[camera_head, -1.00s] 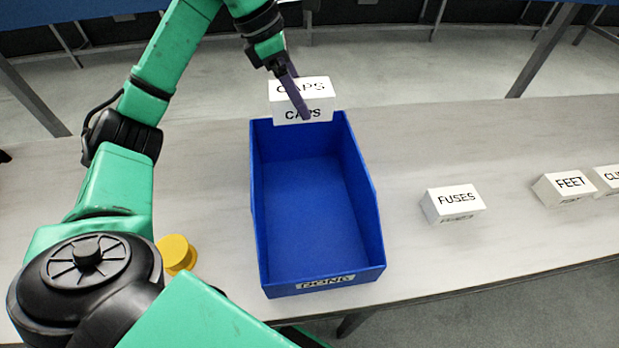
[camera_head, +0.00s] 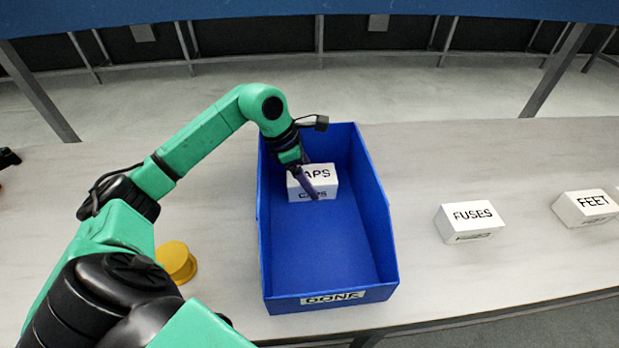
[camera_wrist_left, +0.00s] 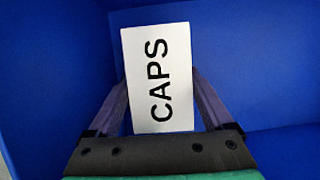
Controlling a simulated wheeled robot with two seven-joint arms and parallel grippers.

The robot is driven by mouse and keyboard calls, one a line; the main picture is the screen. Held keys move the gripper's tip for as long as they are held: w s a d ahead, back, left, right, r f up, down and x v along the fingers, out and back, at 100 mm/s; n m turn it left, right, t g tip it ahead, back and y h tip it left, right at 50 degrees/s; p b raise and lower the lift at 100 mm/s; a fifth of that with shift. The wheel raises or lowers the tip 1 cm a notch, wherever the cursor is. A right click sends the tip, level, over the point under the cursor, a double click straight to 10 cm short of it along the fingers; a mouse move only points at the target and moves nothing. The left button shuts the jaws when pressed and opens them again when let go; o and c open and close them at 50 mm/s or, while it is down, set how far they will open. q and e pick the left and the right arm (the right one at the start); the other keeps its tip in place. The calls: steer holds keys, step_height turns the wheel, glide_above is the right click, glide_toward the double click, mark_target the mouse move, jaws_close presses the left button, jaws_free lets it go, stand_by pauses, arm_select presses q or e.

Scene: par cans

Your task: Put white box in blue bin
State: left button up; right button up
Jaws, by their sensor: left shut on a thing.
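The white box (camera_head: 325,187) labelled CAPS is inside the blue bin (camera_head: 330,262), toward its far end. My left gripper (camera_head: 316,184) reaches down into the bin and is shut on the box. In the left wrist view the CAPS box (camera_wrist_left: 158,78) sits between the two purple fingers, with the blue bin (camera_wrist_left: 60,85) around it. I cannot tell whether the box touches the bin floor. The bin carries a DONE label on its near side. My right gripper is not in view.
A white FUSES box (camera_head: 470,221) and a white FEET box (camera_head: 588,207) stand on the table (camera_head: 430,150) to the right of the bin. A yellow round object (camera_head: 177,262) is left of the bin. The near part of the bin is empty.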

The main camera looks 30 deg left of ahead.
arm_select(q)
steer(key=o, duration=1.3)
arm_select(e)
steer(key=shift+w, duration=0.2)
arm_select(q)
steer(key=shift+r, duration=0.2)
steer(key=p+v, duration=0.1)
steer(key=v, duration=1)
steer(key=shift+s+a+r, duration=0.1)
steer(key=shift+s+r, duration=0.05)
steer(key=shift+r, duration=0.25)
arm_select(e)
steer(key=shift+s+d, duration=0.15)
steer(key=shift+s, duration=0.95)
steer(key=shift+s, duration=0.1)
